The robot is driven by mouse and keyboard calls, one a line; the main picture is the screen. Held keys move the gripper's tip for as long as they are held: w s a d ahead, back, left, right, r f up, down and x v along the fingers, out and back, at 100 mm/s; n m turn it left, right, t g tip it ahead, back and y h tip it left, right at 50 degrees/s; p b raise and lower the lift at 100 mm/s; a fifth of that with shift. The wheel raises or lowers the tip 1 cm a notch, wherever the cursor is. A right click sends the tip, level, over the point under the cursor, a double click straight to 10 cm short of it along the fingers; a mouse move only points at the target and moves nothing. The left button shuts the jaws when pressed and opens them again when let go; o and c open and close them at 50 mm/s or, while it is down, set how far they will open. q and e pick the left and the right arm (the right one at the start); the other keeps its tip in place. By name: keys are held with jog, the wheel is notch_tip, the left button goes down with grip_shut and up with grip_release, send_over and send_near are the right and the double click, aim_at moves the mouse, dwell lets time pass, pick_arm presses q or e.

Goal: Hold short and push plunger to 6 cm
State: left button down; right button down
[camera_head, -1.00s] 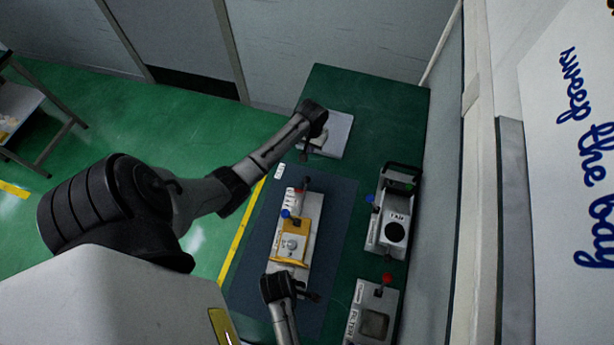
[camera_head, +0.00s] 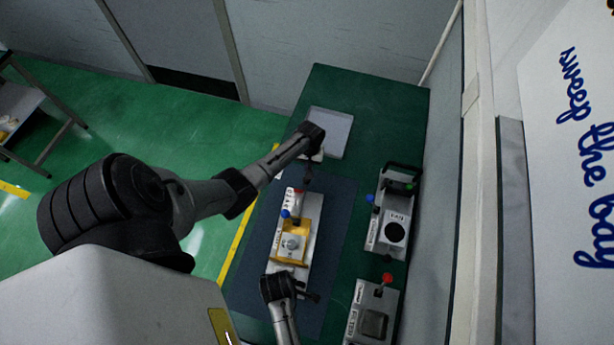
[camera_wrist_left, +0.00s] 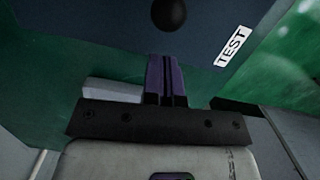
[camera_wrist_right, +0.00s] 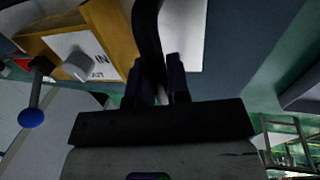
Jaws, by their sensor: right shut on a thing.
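The waveguide assembly with the yellow block (camera_head: 291,242) lies along the blue mat, with a blue knob, red part and grey dial on it. My left gripper (camera_head: 308,180) is above its far end. In the left wrist view its fingers (camera_wrist_left: 166,80) are together with nothing visible between them, and a black ball knob (camera_wrist_left: 169,12) is ahead, apart from them. My right gripper (camera_head: 308,296) is at the near end. In the right wrist view its fingers (camera_wrist_right: 160,82) are shut on a curved black piece (camera_wrist_right: 147,40). The plunger's scale is too small to read.
A pale tray (camera_head: 330,132) lies at the far end of the green table. A grey instrument with a black handle (camera_head: 391,212) and another box with a red knob (camera_head: 372,312) stand on the right. A TEST label (camera_wrist_left: 233,46) is on the mat.

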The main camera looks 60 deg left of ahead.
pick_arm(q)
jog(key=shift+s+d+f, duration=0.1)
jog(key=shift+d+f, duration=0.05)
jog(key=shift+f, duration=1.75)
jog(key=shift+s+d, duration=0.2)
dwell(0.7)
